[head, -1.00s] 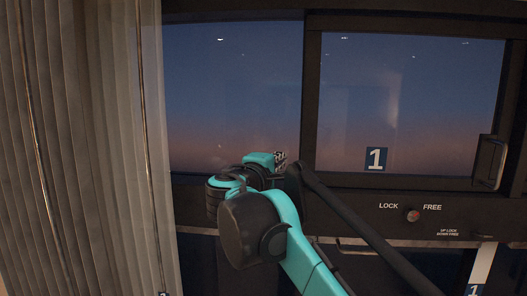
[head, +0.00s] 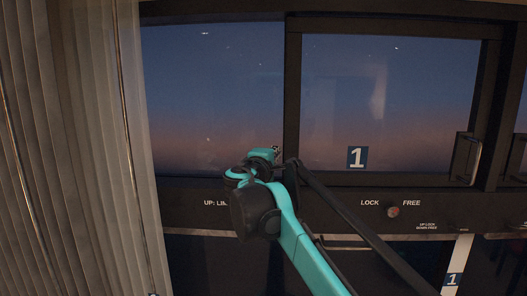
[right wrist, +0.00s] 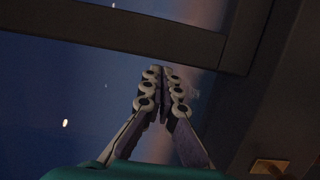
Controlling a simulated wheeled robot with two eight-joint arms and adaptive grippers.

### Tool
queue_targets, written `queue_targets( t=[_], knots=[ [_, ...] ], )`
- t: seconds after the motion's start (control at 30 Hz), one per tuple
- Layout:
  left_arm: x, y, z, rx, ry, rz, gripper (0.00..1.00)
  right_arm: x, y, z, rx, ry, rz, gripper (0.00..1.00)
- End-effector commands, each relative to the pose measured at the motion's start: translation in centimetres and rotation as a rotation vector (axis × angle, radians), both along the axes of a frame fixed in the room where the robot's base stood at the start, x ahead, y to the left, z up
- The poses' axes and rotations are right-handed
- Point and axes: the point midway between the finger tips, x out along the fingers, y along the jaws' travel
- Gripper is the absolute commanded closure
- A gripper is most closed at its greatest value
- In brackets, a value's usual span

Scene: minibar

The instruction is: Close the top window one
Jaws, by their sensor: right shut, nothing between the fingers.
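My left gripper is not in view.
A knob (head: 393,212) between the words LOCK and FREE sits on the dark rail below the window. A pleated curtain (head: 70,150) hangs along the left side. Another "1" label (head: 453,280) is at the lower right.

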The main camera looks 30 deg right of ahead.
Motion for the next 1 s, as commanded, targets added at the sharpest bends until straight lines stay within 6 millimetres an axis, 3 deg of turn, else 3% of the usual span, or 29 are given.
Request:
queue_targets(
  t=[0.47, 0.7, 1.0],
  knots=[
    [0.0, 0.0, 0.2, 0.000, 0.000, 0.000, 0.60, -0.5, -0.7, 0.0, 0.000, 0.000, 0.000, 1.00],
    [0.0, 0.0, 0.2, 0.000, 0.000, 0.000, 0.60, -1.8, -2.9, 0.0, 0.000, 0.000, -0.004, 1.00],
    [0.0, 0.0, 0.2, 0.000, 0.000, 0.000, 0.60, -1.9, -3.0, 0.0, -0.001, 0.001, -0.007, 1.00]
  ],
)
